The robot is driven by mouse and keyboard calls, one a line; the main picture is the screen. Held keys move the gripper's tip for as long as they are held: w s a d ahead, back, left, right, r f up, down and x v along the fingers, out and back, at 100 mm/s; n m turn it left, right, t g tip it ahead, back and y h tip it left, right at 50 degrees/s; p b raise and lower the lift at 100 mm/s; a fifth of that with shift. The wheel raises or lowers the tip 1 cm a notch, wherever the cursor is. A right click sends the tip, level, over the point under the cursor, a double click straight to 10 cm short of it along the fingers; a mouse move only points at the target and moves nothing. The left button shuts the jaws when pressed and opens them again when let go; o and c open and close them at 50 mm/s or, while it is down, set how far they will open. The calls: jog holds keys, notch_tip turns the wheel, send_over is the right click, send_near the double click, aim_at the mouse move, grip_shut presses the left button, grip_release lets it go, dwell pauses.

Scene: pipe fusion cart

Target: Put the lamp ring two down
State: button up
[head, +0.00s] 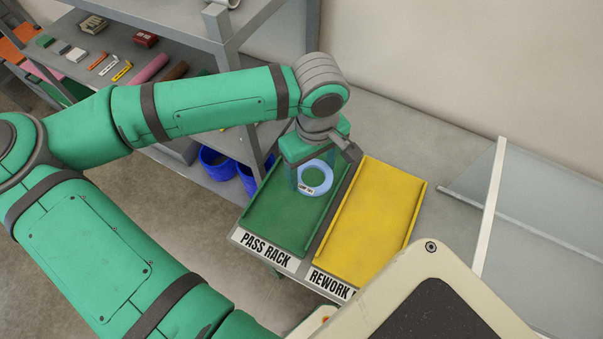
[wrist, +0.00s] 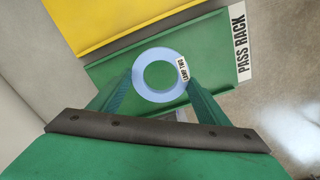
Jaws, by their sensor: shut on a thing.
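The lamp ring two is a pale blue ring (head: 325,186) with a small white label reading LAMP TWO. It also shows in the wrist view (wrist: 140,75), between the two green fingers. My gripper (head: 313,178) is shut on the ring, holding it by its outer sides. It is over the green tray labelled PASS RACK (head: 275,222), towards the tray's far half. The green tray also shows behind the ring in the wrist view (wrist: 215,62). I cannot tell whether the ring touches the tray floor.
A yellow tray labelled REWORK (head: 372,222) stands right of the green one and looks empty. A grey shelf (head: 165,40) with several small items is at the back left. Blue bins (head: 217,164) sit low beside it. A grey panel with a white edge (head: 490,205) is at right.

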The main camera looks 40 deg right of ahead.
aim_at(303, 167)
jog(key=w+f, duration=0.1)
jog(key=f, duration=0.1)
jog(key=w+f, duration=0.1)
jog(key=shift+w+a+f, duration=0.25)
jog(key=shift+w, duration=0.1)
jog(key=shift+w+f, duration=0.2)
jog(key=shift+f, duration=1.5)
jog(key=shift+f, duration=0.15)
jog(key=o, duration=1.1)
notch_tip(303, 167, up, 12)
jog(key=shift+r, duration=0.2)
jog(key=shift+w, duration=0.1)
